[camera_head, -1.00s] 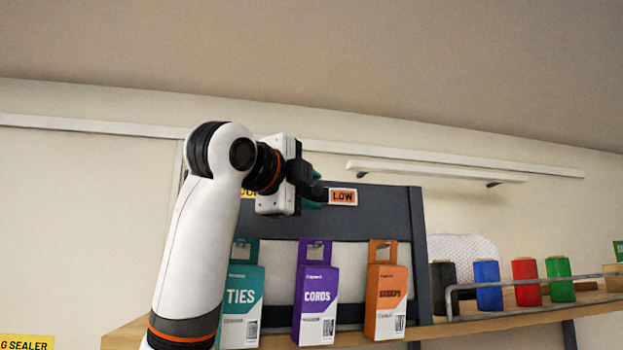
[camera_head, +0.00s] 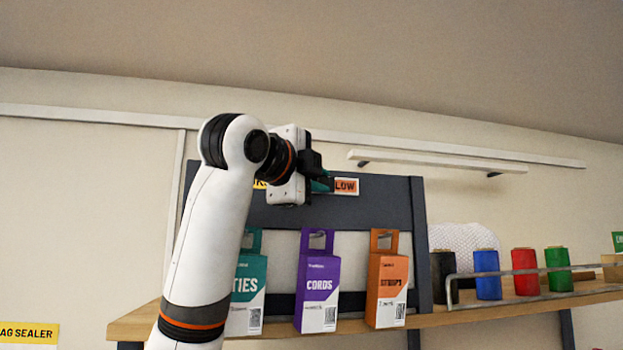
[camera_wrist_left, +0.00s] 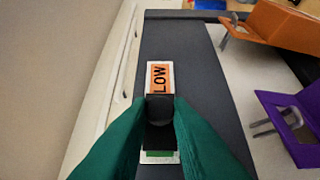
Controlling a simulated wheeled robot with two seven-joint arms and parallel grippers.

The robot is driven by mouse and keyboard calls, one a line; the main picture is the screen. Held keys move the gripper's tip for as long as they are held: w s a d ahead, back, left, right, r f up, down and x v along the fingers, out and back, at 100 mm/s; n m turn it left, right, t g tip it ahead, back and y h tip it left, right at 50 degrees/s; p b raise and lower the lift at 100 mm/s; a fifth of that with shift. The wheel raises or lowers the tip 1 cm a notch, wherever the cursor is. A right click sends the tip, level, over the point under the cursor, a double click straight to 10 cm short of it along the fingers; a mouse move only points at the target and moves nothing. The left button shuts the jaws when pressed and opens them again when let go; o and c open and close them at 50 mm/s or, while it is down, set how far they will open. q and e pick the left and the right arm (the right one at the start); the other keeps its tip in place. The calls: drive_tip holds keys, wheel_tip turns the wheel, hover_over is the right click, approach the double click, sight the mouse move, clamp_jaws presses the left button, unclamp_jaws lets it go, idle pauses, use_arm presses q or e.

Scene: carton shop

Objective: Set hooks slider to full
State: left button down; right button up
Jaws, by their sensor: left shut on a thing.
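The hooks slider is on the upper dark crossbar of a rack. Its black knob (camera_wrist_left: 160,109) sits close beside the orange LOW label (camera_wrist_left: 159,77) in the left wrist view. A green patch (camera_wrist_left: 158,154) shows at the opposite end of the slider, partly covered. In the head view the LOW label (camera_head: 346,186) is just right of my left gripper (camera_head: 322,184), its left edge covered. The teal fingers of my left gripper are shut on the knob. A yellow label (camera_head: 260,184) is mostly hidden behind my wrist. My right gripper is out of view.
Below the crossbar hang a teal TIES box (camera_head: 249,283), a purple CORDS box (camera_head: 318,285) and an orange box (camera_head: 387,285). Several coloured spools, including a blue one (camera_head: 487,275), stand on the wooden shelf (camera_head: 440,328) at right.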

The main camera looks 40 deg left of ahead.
sight(348, 180)
use_arm(q)
drive_tip(key=w+d, duration=0.3)
drive_tip(key=w, duration=0.1)
drive_tip(key=shift+d, duration=0.25)
drive_tip(key=shift+s+a, duration=0.1)
drive_tip(key=shift+s, duration=0.1)
drive_tip(key=c, duration=1.6)
unclamp_jaws()
drive_tip(key=shift+c, duration=0.2)
drive_tip(key=o, duration=0.3)
drive_tip(key=shift+w+d, duration=0.15)
drive_tip(key=shift+d, duration=0.05)
drive_tip(key=shift+o, duration=0.2)
drive_tip(key=shift+s+a+f+b, duration=0.1)
drive_tip(key=shift+s+b, duration=0.25)
drive_tip(key=shift+s, duration=0.2)
drive_tip(key=s+d+b, duration=0.1)
drive_tip(key=s+b, duration=0.3)
drive_tip(key=s, duration=0.7)
drive_tip(key=shift+b, duration=0.4)
